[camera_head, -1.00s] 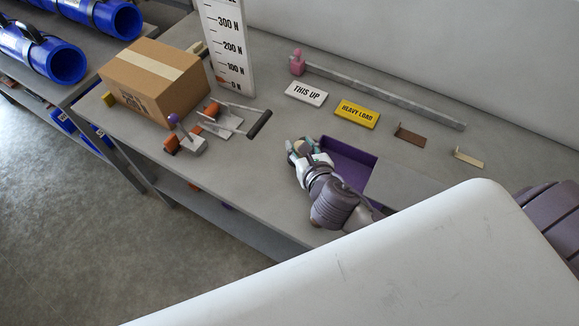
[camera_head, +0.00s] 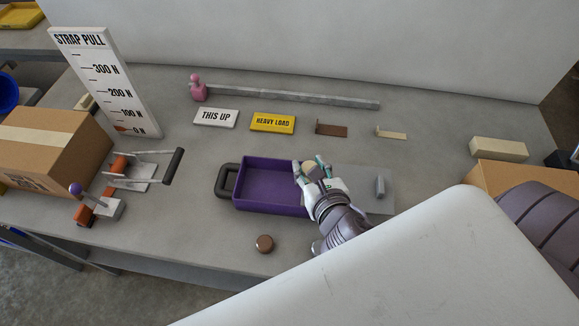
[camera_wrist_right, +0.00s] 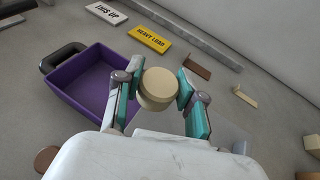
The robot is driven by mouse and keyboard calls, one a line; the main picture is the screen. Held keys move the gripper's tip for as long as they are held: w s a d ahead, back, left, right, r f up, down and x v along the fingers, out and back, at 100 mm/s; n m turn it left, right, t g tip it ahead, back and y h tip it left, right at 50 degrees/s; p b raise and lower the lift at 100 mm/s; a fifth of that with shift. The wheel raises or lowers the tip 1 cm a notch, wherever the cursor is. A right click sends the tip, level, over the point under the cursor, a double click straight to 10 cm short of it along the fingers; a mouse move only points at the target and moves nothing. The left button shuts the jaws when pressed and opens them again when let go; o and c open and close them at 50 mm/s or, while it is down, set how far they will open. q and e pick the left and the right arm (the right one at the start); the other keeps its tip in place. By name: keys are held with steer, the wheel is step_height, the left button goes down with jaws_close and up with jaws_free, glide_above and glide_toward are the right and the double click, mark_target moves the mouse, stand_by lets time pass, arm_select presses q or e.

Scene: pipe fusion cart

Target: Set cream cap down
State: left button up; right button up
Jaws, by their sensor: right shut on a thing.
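My right gripper (camera_head: 312,168) is shut on the cream cap (camera_wrist_right: 158,89), a short round piece between its teal fingertips in the right wrist view. In the head view the cream cap (camera_head: 308,169) is small and partly covered by the fingers. The gripper is at the right end of the purple tray (camera_head: 262,182), seemingly above the bench; its exact height is hard to tell. A brown round cap (camera_head: 264,243) lies on the bench in front of the tray. My left gripper is not in view.
A grey plate with a small grey cylinder (camera_head: 380,187) lies right of the gripper. Behind are a yellow sign (camera_head: 273,123), a white sign (camera_head: 215,118), a brown bracket (camera_head: 331,130) and a cream bracket (camera_head: 391,134). A cardboard box (camera_head: 52,150) and clamp stand left.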

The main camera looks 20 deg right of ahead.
steer(key=w+a+f, duration=0.4)
steer(key=w+a, duration=0.1)
steer(key=w+a+f, duration=0.2)
steer(key=shift+w+a, duration=0.15)
steer(key=shift+w+a+f, duration=0.1)
steer(key=shift+w+a, duration=0.05)
steer(key=shift+w, duration=0.05)
steer(key=shift+f, duration=0.4)
step_height(320, 180, down, 3)
steer(key=shift+r, duration=0.2)
steer(key=shift+f, duration=0.3)
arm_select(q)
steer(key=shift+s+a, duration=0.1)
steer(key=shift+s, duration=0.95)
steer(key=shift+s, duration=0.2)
arm_select(e)
steer(key=shift+f, duration=0.15)
